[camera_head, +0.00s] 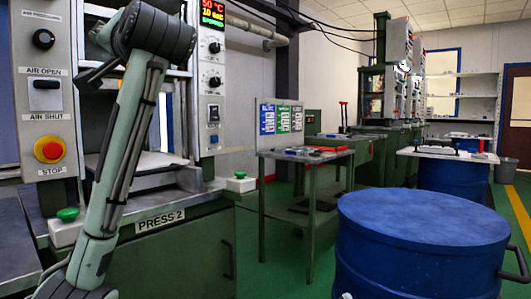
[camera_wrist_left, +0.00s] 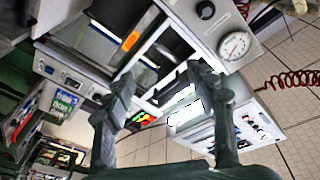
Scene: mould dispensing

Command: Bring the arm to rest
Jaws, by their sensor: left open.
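My left arm (camera_head: 128,150) rises from the lower left of the head view, in front of the press marked PRESS 2 (camera_head: 158,220). It bends at a thick dark joint near the top, and its gripper is not clearly made out there. In the left wrist view my left gripper (camera_wrist_left: 160,80) is open, its two dark fingers wide apart with nothing between them. That view is strongly tilted, with press parts beyond the fingers. My right gripper is in neither view.
The press's control panel (camera_head: 42,85) with a red stop button stands left of my arm. A blue drum (camera_head: 425,225) stands front right, and a green worktable (camera_head: 310,160) stands behind. A round gauge (camera_wrist_left: 234,46) shows in the wrist view.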

